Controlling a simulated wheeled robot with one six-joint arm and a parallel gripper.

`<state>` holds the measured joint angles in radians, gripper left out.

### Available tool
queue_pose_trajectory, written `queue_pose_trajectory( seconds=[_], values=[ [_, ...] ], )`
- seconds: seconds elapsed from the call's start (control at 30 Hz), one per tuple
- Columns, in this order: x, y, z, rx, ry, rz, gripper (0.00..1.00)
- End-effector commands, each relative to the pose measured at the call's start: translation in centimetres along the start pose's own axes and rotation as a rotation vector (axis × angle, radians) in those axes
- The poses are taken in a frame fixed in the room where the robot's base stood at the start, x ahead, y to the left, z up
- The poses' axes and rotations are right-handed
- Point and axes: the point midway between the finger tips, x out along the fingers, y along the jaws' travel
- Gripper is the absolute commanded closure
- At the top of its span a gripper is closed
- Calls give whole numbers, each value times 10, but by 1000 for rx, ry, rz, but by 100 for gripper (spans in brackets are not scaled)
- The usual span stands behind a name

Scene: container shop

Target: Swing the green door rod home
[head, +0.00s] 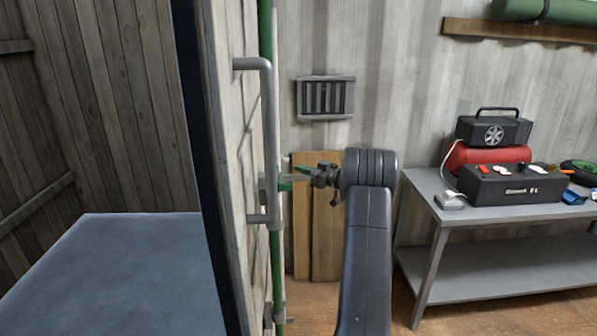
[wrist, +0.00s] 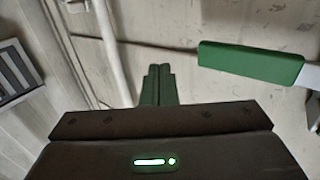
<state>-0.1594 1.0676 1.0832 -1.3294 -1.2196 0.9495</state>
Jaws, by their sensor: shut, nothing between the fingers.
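The green door rod (head: 277,262) runs upright along the edge of the wooden door, partly hidden behind a grey grab bar. A short green handle (head: 286,187) sticks out near mid-height, close to my gripper (head: 302,170). In the wrist view the green-gripped handle (wrist: 250,62) lies to the right of my fingers, with a grey shank at its right end. My gripper's dark green fingers (wrist: 158,84) are together with nothing between them. They look apart from the handle. Whether the handle's far end sits in a catch is hidden.
The grey grab bar (head: 268,140) stands out from the door (head: 235,110). A metal bench (head: 425,190) with a radio (head: 493,130) and black box (head: 513,185) stands at right. A vent (head: 325,97) is on the back wall. Wooden boards (head: 302,235) lean below it.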

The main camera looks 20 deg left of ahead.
Motion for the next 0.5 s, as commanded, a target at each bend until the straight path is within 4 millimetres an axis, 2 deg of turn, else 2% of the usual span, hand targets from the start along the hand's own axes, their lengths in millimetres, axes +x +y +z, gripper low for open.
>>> queue_pose_trajectory(
  seconds=[0.3, 0.5],
  values=[
    [-45, 32, 1, -3, 1, 1, 100],
    [-60, 43, 0, -2, 1, -2, 100]
  ],
)
